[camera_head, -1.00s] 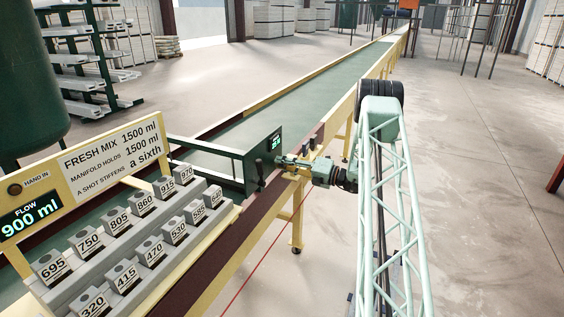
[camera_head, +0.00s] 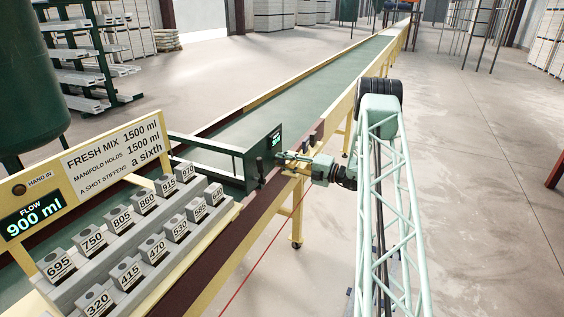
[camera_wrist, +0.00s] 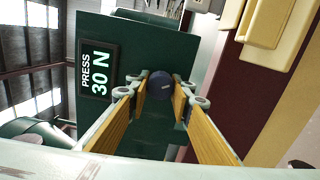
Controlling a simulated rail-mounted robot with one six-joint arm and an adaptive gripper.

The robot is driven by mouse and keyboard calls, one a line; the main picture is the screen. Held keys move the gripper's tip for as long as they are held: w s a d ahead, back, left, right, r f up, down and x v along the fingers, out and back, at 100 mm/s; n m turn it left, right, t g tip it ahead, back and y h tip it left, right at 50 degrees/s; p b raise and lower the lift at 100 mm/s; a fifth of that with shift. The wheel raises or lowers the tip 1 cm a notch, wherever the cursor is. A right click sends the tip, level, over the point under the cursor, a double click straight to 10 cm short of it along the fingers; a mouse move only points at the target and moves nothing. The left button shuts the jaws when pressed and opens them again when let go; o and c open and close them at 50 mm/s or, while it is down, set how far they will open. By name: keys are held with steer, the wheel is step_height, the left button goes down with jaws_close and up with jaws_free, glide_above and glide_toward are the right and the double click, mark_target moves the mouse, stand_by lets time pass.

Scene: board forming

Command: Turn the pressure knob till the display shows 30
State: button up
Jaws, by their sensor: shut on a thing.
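The pressure knob (camera_wrist: 160,86) is a dark round knob on a green panel (camera_wrist: 115,140) in the wrist view. My gripper (camera_wrist: 160,98) is shut on it, with a finger on each side. The display (camera_wrist: 98,70) beside the knob is labelled PRESS and reads 30 N; the text appears sideways in this view. In the head view, my gripper (camera_head: 284,158) reaches from the right to the green panel (camera_head: 262,155) over the conveyor's near edge. The small display (camera_head: 275,139) there is too small to read surely. The knob is hidden by my gripper in the head view.
Grey numbered blocks (camera_head: 123,222) stand in rows at lower left. A long green conveyor (camera_head: 310,85) runs to the back. The floor to the right is open.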

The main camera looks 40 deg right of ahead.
steer(key=o, duration=0.9)
steer(key=shift+s, duration=0.1)
steer(key=shift+v, duration=5.95)
